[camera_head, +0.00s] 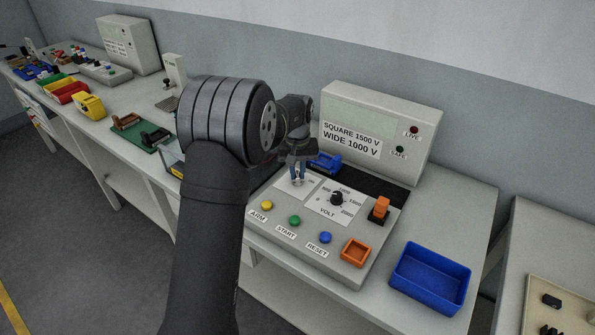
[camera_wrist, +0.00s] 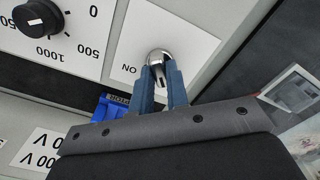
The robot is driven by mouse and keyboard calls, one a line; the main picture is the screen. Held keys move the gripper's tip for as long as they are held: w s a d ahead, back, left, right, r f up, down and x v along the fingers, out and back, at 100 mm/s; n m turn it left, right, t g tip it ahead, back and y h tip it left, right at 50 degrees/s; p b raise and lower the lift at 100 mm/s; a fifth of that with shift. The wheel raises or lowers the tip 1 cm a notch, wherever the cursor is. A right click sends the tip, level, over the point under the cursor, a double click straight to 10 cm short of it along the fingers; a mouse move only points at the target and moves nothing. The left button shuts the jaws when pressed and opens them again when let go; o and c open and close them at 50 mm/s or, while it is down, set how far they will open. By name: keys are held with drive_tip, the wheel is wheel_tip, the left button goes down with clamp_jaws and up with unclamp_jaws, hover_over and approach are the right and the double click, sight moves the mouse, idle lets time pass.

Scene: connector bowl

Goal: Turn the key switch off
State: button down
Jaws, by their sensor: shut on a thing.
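The silver key switch (camera_wrist: 157,55) sits on a white label of the control panel in the wrist view. The word ON reads upside down on the label, beside the switch. My gripper (camera_wrist: 163,76) has its two blue fingers closed around the key at the switch, and the fingers hide part of it. In the head view my gripper (camera_head: 297,174) points down at the same label (camera_head: 309,187), left of the VOLT dial (camera_head: 337,199). The switch itself is mostly hidden there.
Yellow (camera_head: 266,205), green (camera_head: 294,221) and blue (camera_head: 325,237) buttons line the panel front. The display box (camera_head: 378,130) stands behind. A blue bin (camera_head: 431,278) lies to the right.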

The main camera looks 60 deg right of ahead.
sight(298, 174)
drive_tip(key=shift+n, duration=0.6)
drive_tip(key=c, duration=1.4)
unclamp_jaws()
wheel_tip(298, 174, up, 18)
drive_tip(key=shift+f, duration=0.25)
drive_tip(key=shift+f, duration=0.1)
wheel_tip(298, 174, down, 17)
drive_tip(key=shift+f, duration=0.15)
